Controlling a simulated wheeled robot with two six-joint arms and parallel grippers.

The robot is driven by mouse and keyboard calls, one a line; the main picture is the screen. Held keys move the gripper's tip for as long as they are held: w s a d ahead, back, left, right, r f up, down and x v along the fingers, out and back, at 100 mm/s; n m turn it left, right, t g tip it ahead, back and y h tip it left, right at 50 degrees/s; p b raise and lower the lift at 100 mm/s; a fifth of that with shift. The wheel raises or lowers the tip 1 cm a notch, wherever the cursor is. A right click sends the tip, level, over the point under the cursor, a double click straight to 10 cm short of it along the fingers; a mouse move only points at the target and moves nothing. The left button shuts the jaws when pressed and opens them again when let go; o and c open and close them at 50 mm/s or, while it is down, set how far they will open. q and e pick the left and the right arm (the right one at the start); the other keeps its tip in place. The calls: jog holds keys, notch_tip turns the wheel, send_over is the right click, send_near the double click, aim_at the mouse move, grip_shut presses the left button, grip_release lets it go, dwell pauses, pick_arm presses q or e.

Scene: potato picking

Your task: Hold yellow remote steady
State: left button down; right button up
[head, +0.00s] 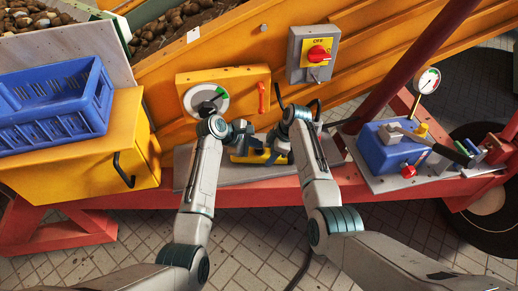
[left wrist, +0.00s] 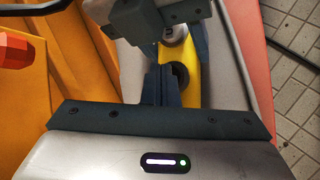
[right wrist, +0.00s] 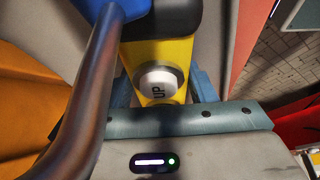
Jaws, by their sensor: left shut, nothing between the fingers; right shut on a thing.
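The yellow remote (head: 250,157) lies on a grey shelf of the machine. Its yellow body shows in the left wrist view (left wrist: 193,75) and the right wrist view (right wrist: 180,52), where a white button marked UP faces the camera. My right gripper (head: 281,146) is shut on the remote, with a finger on each side in the right wrist view (right wrist: 160,100). My left gripper (head: 245,138) is shut and empty beside the remote. Its closed fingers (left wrist: 162,85) show close to a dark round button in the left wrist view. My arms partly hide the remote.
Above are an orange panel with a dial (head: 206,100) and a grey switch box with a red knob (head: 318,54). A blue crate (head: 55,125) stands left on an orange box. A blue pump unit (head: 385,150) with levers stands right. In the right wrist view, a dark tube (right wrist: 82,90) crosses close in front.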

aim_at(256, 150)
pick_arm(q)
jog(key=shift+f, duration=0.45)
dwell(1.5)
jog(key=shift+r, duration=0.1)
dwell(0.5)
jog(key=shift+r, duration=3.3)
pick_arm(e)
jog(key=o, duration=1.2)
